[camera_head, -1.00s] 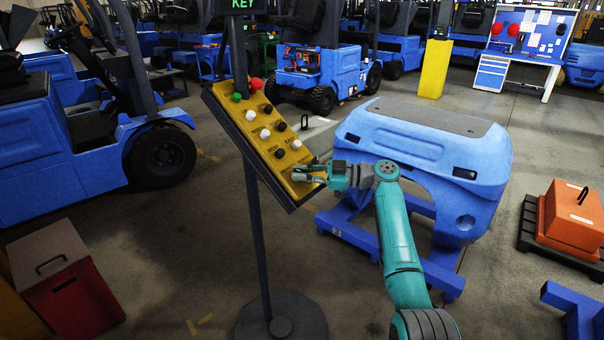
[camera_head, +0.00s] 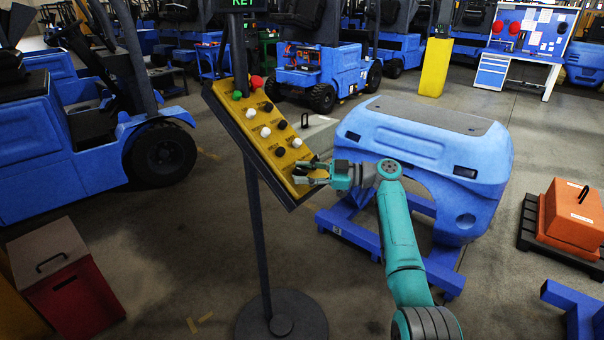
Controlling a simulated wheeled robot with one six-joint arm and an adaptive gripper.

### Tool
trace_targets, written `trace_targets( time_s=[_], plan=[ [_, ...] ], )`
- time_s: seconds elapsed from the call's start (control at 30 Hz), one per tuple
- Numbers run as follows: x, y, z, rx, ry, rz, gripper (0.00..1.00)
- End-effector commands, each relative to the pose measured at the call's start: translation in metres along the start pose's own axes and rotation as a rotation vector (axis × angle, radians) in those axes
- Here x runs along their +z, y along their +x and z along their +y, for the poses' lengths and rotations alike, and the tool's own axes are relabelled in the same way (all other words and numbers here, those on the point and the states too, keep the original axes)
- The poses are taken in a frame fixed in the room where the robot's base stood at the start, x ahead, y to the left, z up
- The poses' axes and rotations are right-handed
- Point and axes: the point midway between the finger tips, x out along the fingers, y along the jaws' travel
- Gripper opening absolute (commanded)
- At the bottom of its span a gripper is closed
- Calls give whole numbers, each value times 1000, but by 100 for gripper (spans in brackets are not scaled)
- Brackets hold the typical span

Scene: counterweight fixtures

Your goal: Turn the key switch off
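The yellow control panel (camera_head: 262,142) stands tilted on a dark post with a round base. It carries green, red, white and black buttons. A sign (camera_head: 243,3) with green letters, cut off at the top edge, sits above it. My gripper (camera_head: 296,174) is at the panel's lower right end, with its fingers against or just over the yellow face. The fingers look apart, with a gap between the tips. The key switch itself cannot be made out; the gripper covers that end of the panel.
A blue counterweight (camera_head: 425,150) on a blue stand is right of the panel, close to my arm. An orange weight (camera_head: 572,220) sits on a dark pallet at the right. A red box (camera_head: 75,300) is at the lower left. Blue forklifts stand behind.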

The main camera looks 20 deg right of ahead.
Motion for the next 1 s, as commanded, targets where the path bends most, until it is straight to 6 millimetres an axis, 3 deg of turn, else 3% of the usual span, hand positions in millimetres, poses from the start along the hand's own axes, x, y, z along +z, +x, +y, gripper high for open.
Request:
trace_targets(
  time_s=[0.53,0.73,1.0],
  plan=[
    [2,-96,0,1,3,-2,38],
    [2,-112,-1,-1,4,-2,38],
    [2,-114,-1,-2,3,-2,38]
  ],
)
